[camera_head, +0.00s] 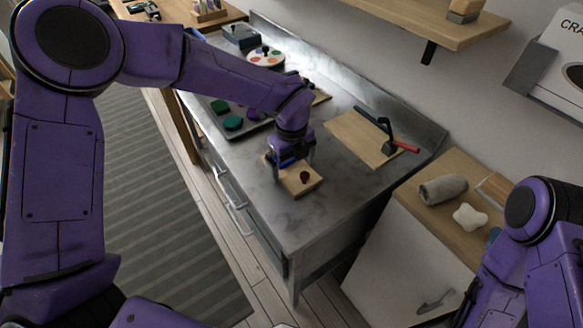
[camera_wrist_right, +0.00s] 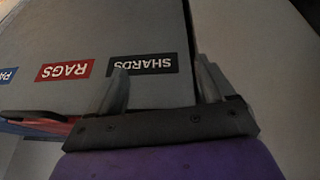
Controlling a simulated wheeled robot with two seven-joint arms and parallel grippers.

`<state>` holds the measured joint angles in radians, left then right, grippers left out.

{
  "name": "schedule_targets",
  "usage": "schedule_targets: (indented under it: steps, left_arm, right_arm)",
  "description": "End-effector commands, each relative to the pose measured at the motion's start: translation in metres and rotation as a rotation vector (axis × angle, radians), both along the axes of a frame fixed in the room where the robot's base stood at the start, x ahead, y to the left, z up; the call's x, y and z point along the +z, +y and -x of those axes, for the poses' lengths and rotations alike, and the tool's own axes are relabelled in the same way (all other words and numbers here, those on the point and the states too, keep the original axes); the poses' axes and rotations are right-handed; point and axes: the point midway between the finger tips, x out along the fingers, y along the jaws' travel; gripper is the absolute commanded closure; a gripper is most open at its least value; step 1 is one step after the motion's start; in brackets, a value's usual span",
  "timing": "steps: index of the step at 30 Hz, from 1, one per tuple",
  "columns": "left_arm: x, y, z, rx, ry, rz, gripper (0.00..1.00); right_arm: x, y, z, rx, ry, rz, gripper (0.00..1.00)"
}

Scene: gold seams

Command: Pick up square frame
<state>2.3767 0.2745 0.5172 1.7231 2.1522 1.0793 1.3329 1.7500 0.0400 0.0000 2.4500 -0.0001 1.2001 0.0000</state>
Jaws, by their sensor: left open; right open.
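What looks like a square wooden frame (camera_head: 484,187) lies on the wooden cabinet top at the right, partly hidden behind my right arm. My left gripper (camera_head: 293,166) is open and points down over a small wooden board (camera_head: 306,187) near the metal bench's front edge. A dark red piece (camera_head: 304,177) is on that board. I cannot tell whether the fingers touch the board. My right gripper (camera_wrist_right: 163,85) is open and empty in the right wrist view, in front of a grey surface with upside-down labels reading RAGS and SHARDS.
A grey rolled cloth (camera_head: 443,190) and a white lobed object (camera_head: 469,217) lie on the cabinet top. A larger board (camera_head: 355,138) with a black tool and red handle is on the metal bench (camera_head: 335,205). A dark tray (camera_head: 213,118) holds green and purple pieces.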

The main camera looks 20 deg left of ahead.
Motion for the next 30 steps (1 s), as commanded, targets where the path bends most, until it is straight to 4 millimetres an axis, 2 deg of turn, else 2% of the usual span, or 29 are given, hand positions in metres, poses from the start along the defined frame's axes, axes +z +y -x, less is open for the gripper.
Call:
schedule_targets:
  steps: [2,3,5,6,7,19,26,30]
  left_arm:
    - [0.000,0.000,0.000,0.000,-0.001,0.001,0.00]
    - [0.000,0.000,0.000,0.000,-0.001,0.001,0.03]
    - [0.000,0.000,0.000,0.000,-0.001,0.001,0.23]
    - [0.000,0.000,0.000,0.000,-0.001,0.001,0.36]
    - [0.001,0.000,0.000,0.000,-0.001,0.001,0.43]
    - [0.007,0.000,-0.001,0.000,-0.004,0.002,0.42]
    - [0.033,0.000,-0.001,0.000,-0.005,0.001,0.42]
    - [0.050,0.003,0.014,0.000,-0.005,0.003,0.42]
  right_arm:
    - [0.000,0.000,0.000,0.000,0.000,0.000,0.18]
    - [0.000,0.000,0.000,0.000,0.000,0.000,0.18]
    - [0.000,0.000,0.000,0.000,0.000,0.000,0.18]
    - [0.000,0.000,0.000,0.000,0.000,0.000,0.18]
    - [0.000,0.000,0.000,0.000,0.000,0.000,0.18]
    - [-0.001,0.000,0.000,0.000,0.000,0.000,0.18]
    - [-0.002,0.000,0.000,0.000,0.000,0.000,0.18]
    - [-0.006,0.000,0.000,0.000,0.000,0.000,0.18]
